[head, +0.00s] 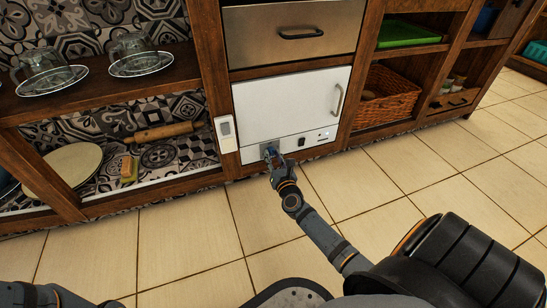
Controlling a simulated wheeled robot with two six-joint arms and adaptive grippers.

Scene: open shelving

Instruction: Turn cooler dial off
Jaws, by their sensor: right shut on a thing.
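The white cooler (285,103) is built into the wooden shelving at centre, with its door closed and a handle on the right side. A control strip (315,145) runs along its bottom, with a dark switch and small marks at its right part. My right gripper (271,154) is at the left part of this strip, shut on the cooler dial. The fingers mostly hide the dial, so its setting cannot be read. Part of my left arm shows at the bottom left corner; its gripper is not in view.
A closed metal drawer (290,35) sits above the cooler. A small white panel (226,133) is on the post to its left. Glass items and a rolling pin (165,132) are on the left shelves. A wicker basket (384,97) is at right. The tiled floor in front is clear.

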